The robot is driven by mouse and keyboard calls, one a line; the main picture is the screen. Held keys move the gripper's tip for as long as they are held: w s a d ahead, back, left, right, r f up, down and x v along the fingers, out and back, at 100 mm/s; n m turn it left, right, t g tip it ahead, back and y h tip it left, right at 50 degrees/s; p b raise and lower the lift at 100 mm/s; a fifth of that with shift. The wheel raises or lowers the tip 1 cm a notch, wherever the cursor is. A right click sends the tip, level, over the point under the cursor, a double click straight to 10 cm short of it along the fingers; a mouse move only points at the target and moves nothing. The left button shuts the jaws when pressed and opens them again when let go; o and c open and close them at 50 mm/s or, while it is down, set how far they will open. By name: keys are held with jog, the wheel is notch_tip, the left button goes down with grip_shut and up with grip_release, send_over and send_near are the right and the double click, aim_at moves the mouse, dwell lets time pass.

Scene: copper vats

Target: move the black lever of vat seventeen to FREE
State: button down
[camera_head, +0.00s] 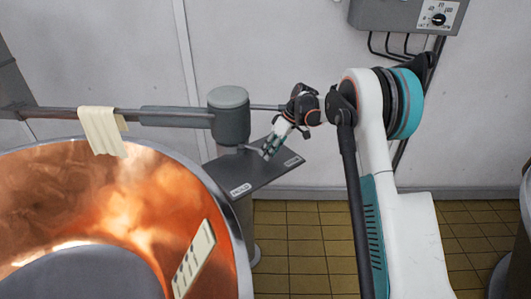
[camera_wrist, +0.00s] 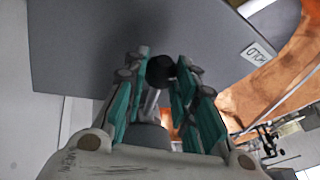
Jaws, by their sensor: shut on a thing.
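The lever (camera_head: 252,149) runs from the foot of the grey post (camera_head: 229,115) beside the copper vat (camera_head: 95,195), over a dark plate (camera_head: 262,172). Its black knob (camera_wrist: 160,71) shows between my fingers in the wrist view. My gripper (camera_head: 270,148) is shut on the lever's end, above the plate's middle to far part. The HOLD label (camera_head: 240,189) is on the plate's near left corner; it also shows in the wrist view (camera_wrist: 258,52). A second label (camera_head: 293,162) is at the right end, too small to read. The vat's number is not visible.
A cream cloth (camera_head: 103,130) hangs on the horizontal bar (camera_head: 75,115) above the vat. A slotted scale plate (camera_head: 194,258) is at the vat's inside wall. A grey control box (camera_head: 405,14) is on the wall. The tiled floor (camera_head: 300,245) right of the vat is clear.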

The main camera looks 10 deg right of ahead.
jog(key=shift+w+d+n, duration=0.4)
jog(key=shift+w+n, duration=0.2)
jog(key=c, duration=1.3)
grip_release()
jog(key=v, duration=1.2)
jog(key=shift+w, duration=0.25)
jog(key=shift+d, duration=0.1)
